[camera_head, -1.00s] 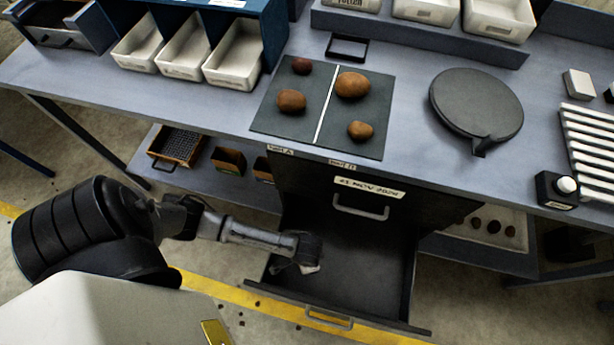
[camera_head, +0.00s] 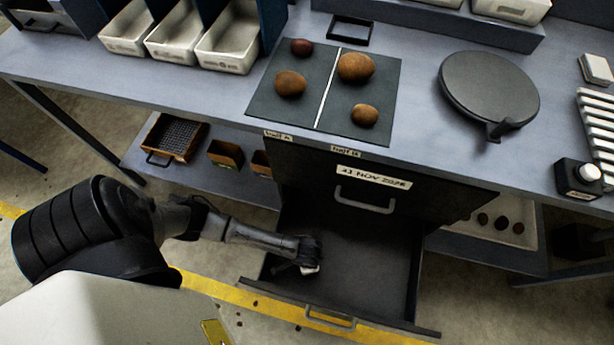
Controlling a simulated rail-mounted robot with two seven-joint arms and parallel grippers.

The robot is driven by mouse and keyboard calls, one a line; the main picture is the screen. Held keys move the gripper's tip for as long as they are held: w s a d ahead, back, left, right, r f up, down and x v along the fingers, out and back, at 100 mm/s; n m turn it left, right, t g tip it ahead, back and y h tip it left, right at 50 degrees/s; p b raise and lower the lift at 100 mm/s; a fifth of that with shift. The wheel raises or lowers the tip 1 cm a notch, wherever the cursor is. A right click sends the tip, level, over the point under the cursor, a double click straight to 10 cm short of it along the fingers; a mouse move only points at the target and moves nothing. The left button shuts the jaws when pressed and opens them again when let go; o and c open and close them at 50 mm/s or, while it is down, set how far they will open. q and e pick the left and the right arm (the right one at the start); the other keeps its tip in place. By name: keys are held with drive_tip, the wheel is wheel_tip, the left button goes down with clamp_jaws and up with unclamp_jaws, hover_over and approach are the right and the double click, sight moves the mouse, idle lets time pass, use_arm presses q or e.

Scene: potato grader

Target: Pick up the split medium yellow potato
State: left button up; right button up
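Several potatoes lie on a dark mat (camera_head: 262,103) split by a white line. On its left half are a small reddish potato (camera_head: 301,47) and a mid-sized brown-orange one (camera_head: 290,83). On its right half are a larger brown one (camera_head: 356,67) and a smaller orange-tan one (camera_head: 364,115). No split shows clearly, so I cannot tell which is the split medium yellow potato. My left gripper (camera_head: 308,262) hangs over the open drawer (camera_head: 365,265), well below and in front of the mat. Its fingers are too small to read. My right gripper is not in view.
The pulled-out drawer looks empty. A round dark plate (camera_head: 488,88) stands right of the mat, with a white-slatted rack (camera_head: 597,125) beyond. White bins (camera_head: 230,42) line the back left. A lower-shelf tray (camera_head: 531,226) holds several dark potatoes.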

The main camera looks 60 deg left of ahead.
use_arm(q)
drive_tip(key=c, duration=1)
drive_tip(key=shift+c, duration=0.2)
drive_tip(key=shift+r, duration=0.15)
